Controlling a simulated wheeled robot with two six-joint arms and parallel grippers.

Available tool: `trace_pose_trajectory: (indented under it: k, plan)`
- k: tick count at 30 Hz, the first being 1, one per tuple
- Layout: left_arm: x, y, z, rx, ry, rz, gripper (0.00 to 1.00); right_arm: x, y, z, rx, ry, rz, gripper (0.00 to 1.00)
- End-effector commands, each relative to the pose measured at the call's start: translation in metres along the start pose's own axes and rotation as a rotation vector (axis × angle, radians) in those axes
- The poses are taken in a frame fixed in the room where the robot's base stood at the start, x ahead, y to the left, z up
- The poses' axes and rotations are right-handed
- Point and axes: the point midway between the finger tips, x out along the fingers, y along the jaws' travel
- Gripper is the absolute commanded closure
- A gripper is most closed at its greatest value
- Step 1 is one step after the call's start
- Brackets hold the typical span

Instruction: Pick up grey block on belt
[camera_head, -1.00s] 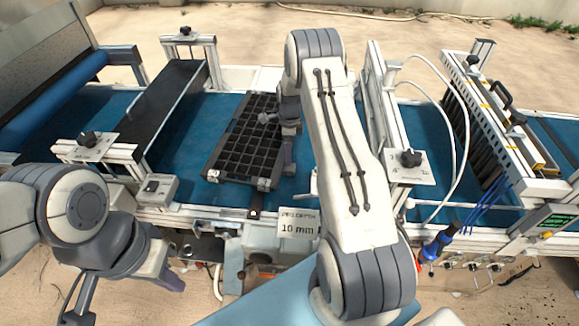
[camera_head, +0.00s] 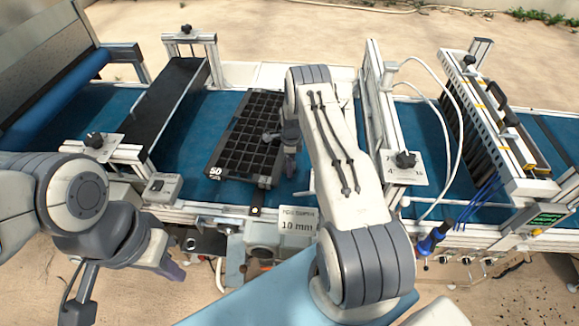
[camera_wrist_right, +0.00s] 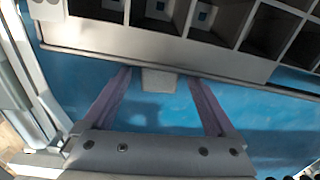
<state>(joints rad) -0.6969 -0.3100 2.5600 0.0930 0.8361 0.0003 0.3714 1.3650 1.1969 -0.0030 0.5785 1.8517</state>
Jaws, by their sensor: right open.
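The grey block (camera_wrist_right: 159,81) shows in the right wrist view as a small light grey piece on the blue belt, right against the near rim of the black cell tray (camera_wrist_right: 190,56). My right gripper (camera_wrist_right: 160,86) is open, with one finger on each side of the block and blue belt showing in the gaps. In the head view my right gripper (camera_head: 291,160) is at the right side of the tray (camera_head: 241,178), and the block cannot be made out there. My left gripper (camera_head: 172,268) hangs in front of the conveyor at the lower left; its jaw opening is unclear.
The blue belt (camera_head: 185,130) is clear left of the tray. A black cross-belt (camera_head: 170,95) and a white frame post (camera_head: 376,110) stand on either side. A "10 mm" sign (camera_head: 298,226) is on the near rail. Hoses and a perforated unit (camera_head: 500,120) are at right.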

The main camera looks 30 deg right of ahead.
Motion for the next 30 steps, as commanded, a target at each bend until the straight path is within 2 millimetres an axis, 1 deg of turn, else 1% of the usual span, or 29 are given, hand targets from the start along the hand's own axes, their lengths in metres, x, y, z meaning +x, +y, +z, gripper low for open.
trace_pose_trajectory:
  k: [1, 2, 3, 5, 6, 8, 9, 17, 23, 24, 26, 30]
  plan:
    - [0.000, 0.000, 0.000, 0.000, 0.000, 0.000, 1.00, 0.000, 0.000, 0.000, 0.000, 0.000, 0.000, 0.09]
    - [0.000, 0.000, 0.000, 0.000, 0.000, 0.000, 1.00, 0.000, 0.000, 0.000, 0.000, 0.000, 0.000, 0.20]
    - [0.000, 0.000, 0.000, 0.000, 0.000, 0.000, 1.00, 0.000, 0.000, 0.000, 0.000, 0.000, 0.000, 0.35]
    - [0.000, 0.000, 0.000, 0.000, 0.000, 0.000, 1.00, 0.000, 0.000, 0.000, 0.000, 0.000, 0.000, 0.58]
    - [0.000, 0.000, 0.000, 0.000, 0.000, 0.000, 1.00, 0.000, 0.000, 0.000, 0.000, 0.000, 0.000, 0.74]
    - [0.000, 0.000, 0.000, 0.000, 0.000, 0.000, 1.00, 0.000, 0.000, 0.000, 0.000, 0.000, 0.000, 0.97]
    - [0.000, 0.000, 0.000, 0.000, 0.000, 0.000, 1.00, 0.000, 0.000, 0.000, 0.000, 0.000, 0.000, 1.00]
    - [0.002, 0.000, 0.000, 0.000, 0.000, 0.000, 1.00, -0.001, 0.000, 0.000, 0.000, 0.000, 0.000, 1.00]
    - [0.013, -0.001, 0.001, -0.002, 0.000, 0.000, 1.00, -0.005, -0.001, -0.003, 0.000, -0.002, -0.001, 1.00]
    - [0.016, -0.001, 0.001, -0.002, 0.000, 0.000, 1.00, -0.007, -0.001, -0.004, 0.000, -0.002, -0.001, 1.00]
    - [0.016, -0.001, 0.001, -0.002, 0.000, 0.000, 1.00, -0.018, -0.001, -0.004, -0.001, -0.002, -0.002, 1.00]
    - [0.024, -0.002, 0.001, -0.003, 0.000, 0.000, 1.00, -0.041, -0.001, -0.003, -0.001, -0.003, -0.003, 1.00]
